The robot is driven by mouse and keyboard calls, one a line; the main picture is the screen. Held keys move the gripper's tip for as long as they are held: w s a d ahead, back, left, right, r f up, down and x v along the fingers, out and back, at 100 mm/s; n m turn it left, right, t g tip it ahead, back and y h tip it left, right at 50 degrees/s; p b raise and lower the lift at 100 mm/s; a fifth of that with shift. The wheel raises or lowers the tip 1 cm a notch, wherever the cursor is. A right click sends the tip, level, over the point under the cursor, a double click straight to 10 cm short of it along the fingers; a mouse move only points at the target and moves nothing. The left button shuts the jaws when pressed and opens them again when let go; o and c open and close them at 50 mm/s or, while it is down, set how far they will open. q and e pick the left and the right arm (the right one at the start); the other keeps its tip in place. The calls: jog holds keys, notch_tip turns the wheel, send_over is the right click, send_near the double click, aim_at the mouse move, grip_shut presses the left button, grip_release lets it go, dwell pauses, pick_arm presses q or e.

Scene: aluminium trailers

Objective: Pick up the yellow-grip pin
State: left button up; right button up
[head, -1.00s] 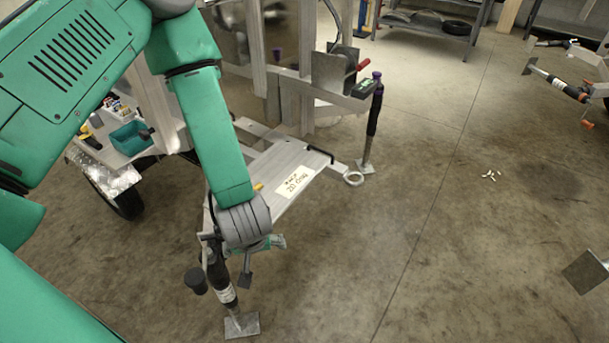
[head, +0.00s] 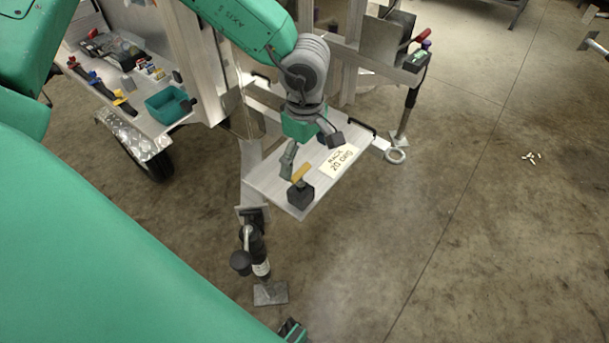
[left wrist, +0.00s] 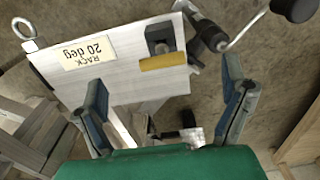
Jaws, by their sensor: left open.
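The yellow-grip pin (head: 300,173) is at the near end of a flat aluminium plate (head: 268,184), beside a small black block (head: 300,196). In the left wrist view the yellow grip (left wrist: 163,62) lies crosswise near the plate's edge, against the black block (left wrist: 160,38). My left gripper (head: 311,160) is above the plate, with its fingers spread and empty. In the left wrist view the left gripper (left wrist: 164,75) has one finger on each side of the pin's line, and the grip shows between and beyond the fingertips. I do not see my right gripper.
A "RACK 20 deg" label (head: 341,159) is on the plate. A jack with a crank (head: 258,255) stands below the plate's near end. A teal bin (head: 168,104) and tools are on the trailer shelf at left. A ring (head: 396,156) sticks out right. Floor at right is mostly clear.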

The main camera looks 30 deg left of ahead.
aim_at(301, 170)
pick_arm(q)
jog(key=shift+a+f, duration=0.4)
jog(key=shift+f, duration=0.3)
jog(key=f, duration=0.1)
jog(key=a+f+b, duration=0.1)
jog(key=f, duration=0.1)
jog(key=shift+a, duration=0.15)
jog(key=shift+d+f+b, duration=0.15)
jog(key=shift+f+b, duration=0.2)
jog(key=shift+f, duration=0.2)
jog(key=shift+d+f+b, duration=0.15)
jog(key=shift+f+b, duration=0.15)
jog(key=shift+f, duration=0.2)
jog(key=shift+w+d, duration=0.1)
jog(key=shift+d, duration=0.2)
jog(key=shift+c, duration=0.4)
jog(key=c, duration=0.6)
jog(key=shift+a, duration=0.2)
jog(key=c, duration=0.6)
jog(key=shift+a, duration=0.2)
pick_arm(e)
jog(key=shift+a+f, duration=0.25)
jog(key=shift+f, duration=0.25)
jog(key=shift+a+f, duration=0.2)
jog(key=shift+f, duration=0.3)
